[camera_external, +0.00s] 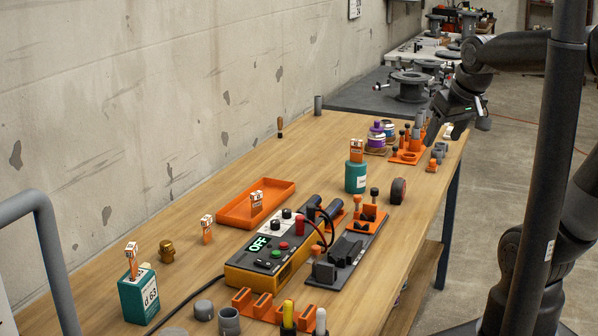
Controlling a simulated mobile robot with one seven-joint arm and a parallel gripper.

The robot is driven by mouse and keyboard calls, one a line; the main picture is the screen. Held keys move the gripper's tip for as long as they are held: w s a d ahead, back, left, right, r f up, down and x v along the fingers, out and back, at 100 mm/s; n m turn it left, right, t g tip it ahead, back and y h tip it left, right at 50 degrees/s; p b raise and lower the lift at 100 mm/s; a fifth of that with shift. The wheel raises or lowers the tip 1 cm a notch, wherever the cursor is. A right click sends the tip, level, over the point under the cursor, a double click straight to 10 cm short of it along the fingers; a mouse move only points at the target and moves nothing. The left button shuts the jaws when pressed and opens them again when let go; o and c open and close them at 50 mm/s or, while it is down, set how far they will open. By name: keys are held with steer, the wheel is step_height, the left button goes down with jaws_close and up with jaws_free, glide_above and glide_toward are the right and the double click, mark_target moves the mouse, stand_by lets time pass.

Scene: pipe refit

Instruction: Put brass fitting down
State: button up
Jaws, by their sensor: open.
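The brass fitting (167,251) stands on the wooden workbench (215,238) at the left, near the wall and behind the teal box (139,294). Nothing touches it. My gripper (457,131) is at the upper right, near the far right end of the bench, far from the fitting. Its jaws are open, and I see nothing held between them. Small grey and orange parts lie close below it; the exact gap is hard to judge.
An orange tray (231,222), a yellow power unit with an OFF display (262,262) and a teal bottle (356,178) occupy the bench middle. Orange holders (410,155) stand near the far end. A black cable (190,296) runs along the front left. Bare wood surrounds the fitting.

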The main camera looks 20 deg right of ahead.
steer(key=shift+m, duration=0.6)
steer(key=s, duration=0.1)
steer(key=s+d+f, duration=0.1)
steer(key=s, duration=0.1)
steer(key=s+d+f, duration=0.1)
steer(key=s, duration=0.1)
steer(key=shift+d, duration=0.2)
stand_by(0.5)
